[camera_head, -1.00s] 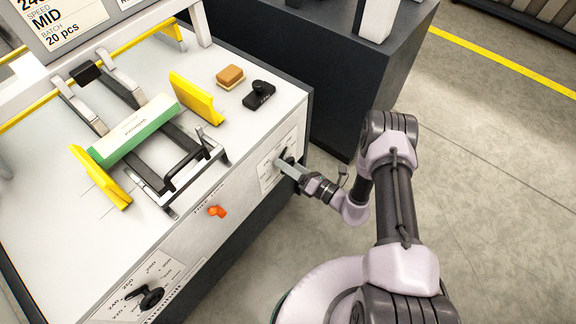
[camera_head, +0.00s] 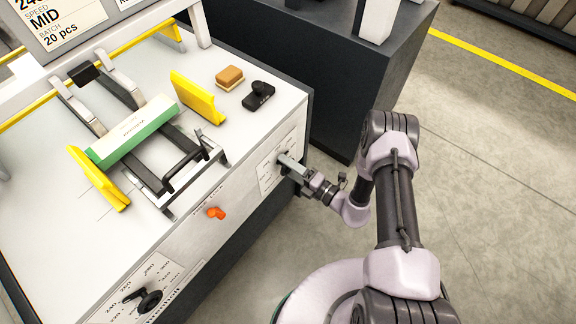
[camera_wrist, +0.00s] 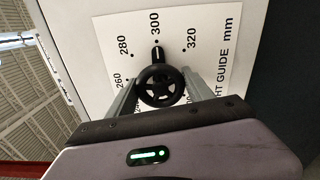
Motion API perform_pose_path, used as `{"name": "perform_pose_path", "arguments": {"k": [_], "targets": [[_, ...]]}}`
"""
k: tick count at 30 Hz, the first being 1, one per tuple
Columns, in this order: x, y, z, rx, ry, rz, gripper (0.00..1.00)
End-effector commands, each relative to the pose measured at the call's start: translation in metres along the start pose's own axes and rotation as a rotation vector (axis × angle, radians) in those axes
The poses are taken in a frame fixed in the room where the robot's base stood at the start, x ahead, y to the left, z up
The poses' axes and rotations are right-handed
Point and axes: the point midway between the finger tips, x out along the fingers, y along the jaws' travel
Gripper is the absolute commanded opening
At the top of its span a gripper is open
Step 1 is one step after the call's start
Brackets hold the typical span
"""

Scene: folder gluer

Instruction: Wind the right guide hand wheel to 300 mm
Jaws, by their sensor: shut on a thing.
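The right guide hand wheel (camera_wrist: 161,86) is black, round and spoked, on the machine's front panel. In the wrist view its black pointer (camera_wrist: 157,54) points up at the dot under 300 on the white scale card (camera_wrist: 108,40). My gripper (camera_wrist: 162,76) has one finger on each side of the wheel and is shut on it. In the head view my gripper (camera_head: 287,164) reaches the front panel at its right end and hides most of the wheel. The yellow right guide plate (camera_head: 197,98) stands on the table top beside a green and white carton (camera_head: 133,130).
A second black hand wheel (camera_head: 149,299) with its own scale is at the lower left of the panel. An orange knob (camera_head: 216,213) sits between the wheels. A sponge-like block (camera_head: 229,77) and a black device (camera_head: 258,95) lie on top. Floor is free at right.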

Motion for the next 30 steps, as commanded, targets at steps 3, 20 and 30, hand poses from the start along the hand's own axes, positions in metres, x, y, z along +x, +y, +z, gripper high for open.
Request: {"name": "perform_pose_path", "arguments": {"k": [3, 20, 30], "targets": [[-0.0003, -0.0008, -0.0017, 0.006, 0.004, -0.002, 0.20], [-0.0001, -0.0004, -0.0009, 0.005, 0.002, -0.001, 0.82], [-0.0031, 0.0002, 0.0001, 0.005, 0.000, -0.001, 0.82]]}}
